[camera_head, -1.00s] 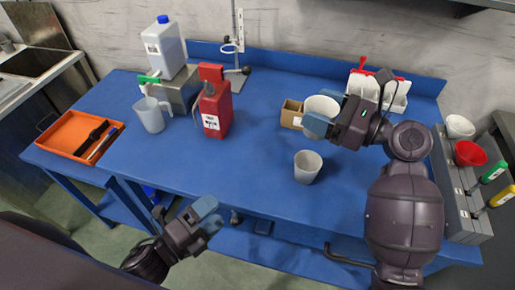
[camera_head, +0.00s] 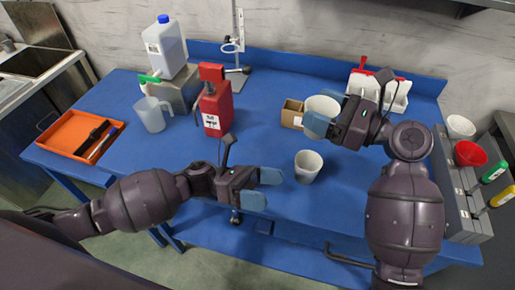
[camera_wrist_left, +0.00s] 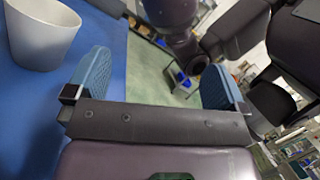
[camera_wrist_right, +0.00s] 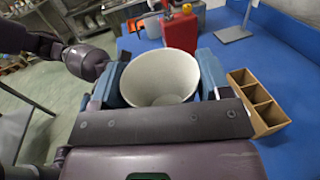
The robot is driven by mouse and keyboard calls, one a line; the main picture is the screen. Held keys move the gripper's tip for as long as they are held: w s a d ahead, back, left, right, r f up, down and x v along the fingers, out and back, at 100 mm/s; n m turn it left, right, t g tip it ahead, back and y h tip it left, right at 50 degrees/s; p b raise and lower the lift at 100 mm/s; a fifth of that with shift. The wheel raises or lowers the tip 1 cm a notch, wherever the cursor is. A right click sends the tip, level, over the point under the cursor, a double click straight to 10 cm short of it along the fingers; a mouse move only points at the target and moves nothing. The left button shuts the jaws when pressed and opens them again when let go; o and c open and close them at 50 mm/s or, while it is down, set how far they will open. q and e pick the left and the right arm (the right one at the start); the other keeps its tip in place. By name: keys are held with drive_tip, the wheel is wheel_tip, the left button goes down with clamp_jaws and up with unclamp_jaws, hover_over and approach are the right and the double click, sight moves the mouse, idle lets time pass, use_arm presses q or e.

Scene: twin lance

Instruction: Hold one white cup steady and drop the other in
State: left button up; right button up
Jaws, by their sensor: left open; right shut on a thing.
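One white cup (camera_head: 307,167) stands upright on the blue table in the head view, near its front edge. It also shows at the upper left of the left wrist view (camera_wrist_left: 40,32). My left gripper (camera_head: 269,188) is open and empty, just left of and in front of this cup, not touching it. My right gripper (camera_head: 327,119) is shut on the other white cup (camera_head: 322,106), farther back. In the right wrist view this held cup (camera_wrist_right: 160,78) sits between the two fingers with its open mouth showing. Its base is hidden.
A cardboard divided box (camera_head: 291,114) stands beside the held cup. A red canister (camera_head: 214,108), a clear jug (camera_head: 152,114) and an orange tray (camera_head: 72,135) are to the left. A grey rack (camera_head: 460,190) with bowls is at the right.

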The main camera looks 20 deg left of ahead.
sight(305, 160)
use_arm(q)
drive_tip(key=w+a+m+y, duration=0.1)
drive_tip(key=w, duration=0.2)
drive_tip(key=w+a+f+m+y, duration=0.1)
drive_tip(key=w+a+m, duration=0.1)
drive_tip(key=w, duration=0.2)
drive_tip(key=w+a+f+m, duration=0.1)
drive_tip(key=w+m, duration=0.1)
drive_tip(key=w, duration=0.2)
drive_tip(key=shift+w+a+f+t+y, duration=0.25)
drive_tip(key=shift+a+t+y, duration=0.1)
drive_tip(key=shift+t+y, duration=0.05)
drive_tip(key=d, duration=1.2)
drive_tip(key=shift+a, duration=0.1)
drive_tip(key=c, duration=1)
use_arm(e)
wheel_tip(305, 160, down, 12)
idle(0.3)
drive_tip(key=o, duration=1)
